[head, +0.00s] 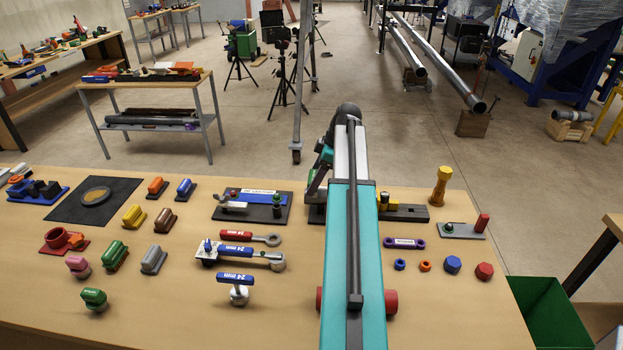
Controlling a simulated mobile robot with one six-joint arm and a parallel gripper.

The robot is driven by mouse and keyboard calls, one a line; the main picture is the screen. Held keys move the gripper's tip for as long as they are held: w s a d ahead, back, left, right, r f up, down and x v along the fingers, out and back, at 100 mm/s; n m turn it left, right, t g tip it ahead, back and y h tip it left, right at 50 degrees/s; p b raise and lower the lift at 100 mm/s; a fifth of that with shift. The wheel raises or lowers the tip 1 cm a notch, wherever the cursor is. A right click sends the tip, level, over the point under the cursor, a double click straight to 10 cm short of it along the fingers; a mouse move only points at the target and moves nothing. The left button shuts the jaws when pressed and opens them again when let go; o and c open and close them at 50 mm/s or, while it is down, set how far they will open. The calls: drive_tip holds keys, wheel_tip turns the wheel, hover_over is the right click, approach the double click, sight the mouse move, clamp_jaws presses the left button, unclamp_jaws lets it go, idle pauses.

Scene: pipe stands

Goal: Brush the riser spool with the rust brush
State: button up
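Several brush-like blocks with grips lie on the left half of the workbench: a brown one (165,220), a yellow one (134,216), a grey one (153,260), a green one (115,255), an orange one (157,187) and a blue one (185,188). I cannot tell which is the rust brush. No thing is clearly the riser spool; a red cylinder end (390,302) shows beside my teal arm, with its middle hidden. My arm reaches forward over the bench and bends down at the far edge. My gripper is hidden behind it.
Wrenches (250,237), a purple link (404,243), nuts, a yellow peg (440,186) and fixture plates (251,206) crowd the wooden bench (450,315). A dark mat (65,205) lies at left. A green bin (550,312) stands off the right edge. Tripods and long pipes stand beyond.

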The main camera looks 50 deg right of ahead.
idle(0.4)
drive_tip(key=shift+w+a+r, duration=0.1)
drive_tip(key=shift+w+a, duration=0.65)
drive_tip(key=shift+w, duration=0.2)
drive_tip(key=shift+r, duration=0.1)
drive_tip(key=shift+r+p, duration=0.5)
drive_tip(key=shift+r, duration=0.45)
